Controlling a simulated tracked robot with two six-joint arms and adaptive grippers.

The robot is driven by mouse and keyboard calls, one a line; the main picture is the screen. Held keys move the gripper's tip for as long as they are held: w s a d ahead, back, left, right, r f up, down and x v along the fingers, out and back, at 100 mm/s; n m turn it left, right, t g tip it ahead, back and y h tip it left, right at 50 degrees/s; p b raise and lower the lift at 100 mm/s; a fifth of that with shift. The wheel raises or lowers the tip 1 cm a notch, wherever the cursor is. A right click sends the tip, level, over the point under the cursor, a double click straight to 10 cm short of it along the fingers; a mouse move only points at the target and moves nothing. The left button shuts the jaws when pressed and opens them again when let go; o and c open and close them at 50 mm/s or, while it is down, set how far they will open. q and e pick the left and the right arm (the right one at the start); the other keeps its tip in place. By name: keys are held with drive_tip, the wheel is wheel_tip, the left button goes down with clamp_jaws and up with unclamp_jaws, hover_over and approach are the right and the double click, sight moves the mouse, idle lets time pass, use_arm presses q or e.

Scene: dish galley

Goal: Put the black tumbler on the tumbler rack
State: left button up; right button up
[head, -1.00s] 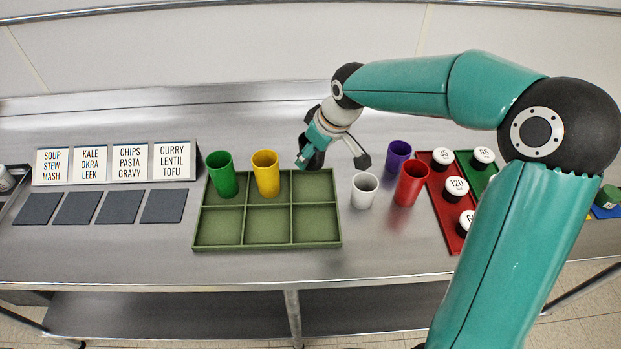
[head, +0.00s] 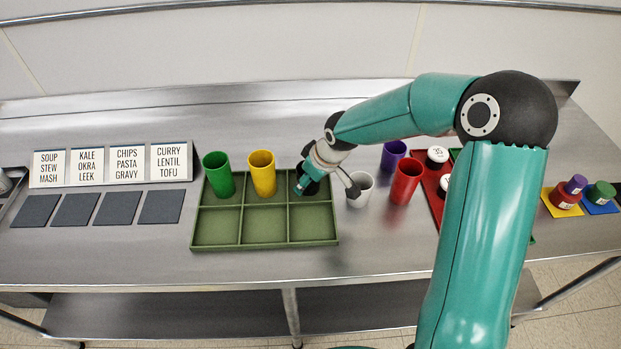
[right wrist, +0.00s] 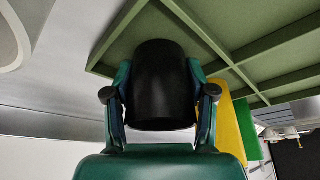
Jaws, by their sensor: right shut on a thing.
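My right gripper (head: 310,184) is over the back right compartment of the green six-compartment tumbler rack (head: 265,246). In the right wrist view its two fingers are shut on the sides of the black tumbler (right wrist: 165,85). The tumbler overlaps the rack in that view; I cannot tell whether it touches the rack floor. In the head view the gripper mostly hides it. A green tumbler (head: 218,176) stands in the back left compartment and a yellow tumbler (head: 262,174) in the back middle one. The front compartments are empty. My left gripper is not in view.
Just right of the rack stand a white tumbler (head: 361,192), a red tumbler (head: 406,182) and a purple tumbler (head: 393,154). A red tray (head: 431,179) with white-topped items is partly behind my right arm.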

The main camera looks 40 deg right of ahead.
drive_tip(key=o, duration=1.2)
drive_tip(key=shift+c, duration=0.2)
drive_tip(key=v, duration=1.2)
drive_tip(key=shift+b, duration=0.45)
drive_tip(key=shift+s, duration=0.1)
